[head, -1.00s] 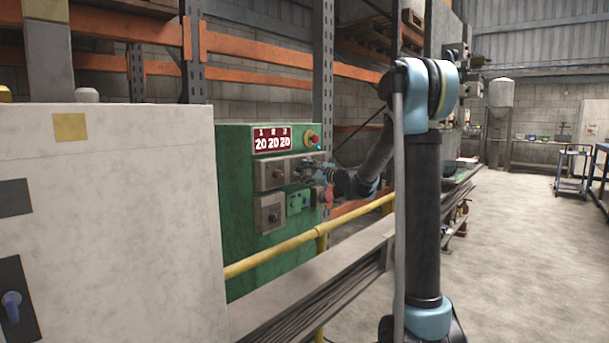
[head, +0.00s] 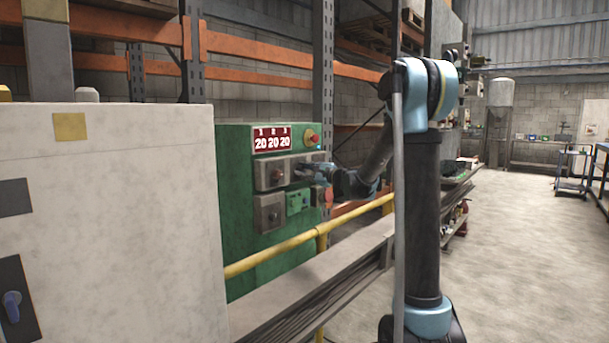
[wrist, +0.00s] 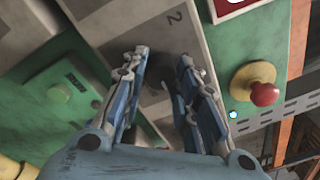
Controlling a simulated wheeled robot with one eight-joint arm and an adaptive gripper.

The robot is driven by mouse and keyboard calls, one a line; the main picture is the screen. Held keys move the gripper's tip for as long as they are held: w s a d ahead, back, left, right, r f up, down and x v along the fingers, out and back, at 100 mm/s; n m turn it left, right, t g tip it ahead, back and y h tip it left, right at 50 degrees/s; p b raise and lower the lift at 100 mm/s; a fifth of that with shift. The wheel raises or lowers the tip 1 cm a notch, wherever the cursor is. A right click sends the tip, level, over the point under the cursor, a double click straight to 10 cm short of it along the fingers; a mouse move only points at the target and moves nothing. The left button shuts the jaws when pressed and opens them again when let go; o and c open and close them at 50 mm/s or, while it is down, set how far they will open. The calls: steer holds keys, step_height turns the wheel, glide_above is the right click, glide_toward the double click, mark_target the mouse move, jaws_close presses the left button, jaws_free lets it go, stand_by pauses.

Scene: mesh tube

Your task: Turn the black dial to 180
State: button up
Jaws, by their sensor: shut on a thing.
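The green control panel (head: 235,200) stands left of my arm in the head view. Its red display (head: 272,138) reads 20 20 20 under the numbers 1, 2, 3. My gripper (head: 305,170) is at the right part of the upper grey plate (head: 270,176). In the wrist view my gripper (wrist: 162,58) has its two blue fingers on either side of a dark dial (wrist: 158,84), near the label 2, and is shut on it. The dial is mostly shadowed, so its pointer and setting cannot be read. My gripper hides it in the head view.
A red button on a yellow base (wrist: 262,92) sits right of my fingers. A green box with a button (wrist: 58,93) is at the left. A yellow rail (head: 290,243) runs in front of the panel, and a pale cabinet (head: 110,230) stands left of it.

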steer(key=o, duration=1.1)
steer(key=shift+c, duration=0.2)
steer(key=v, duration=1.2)
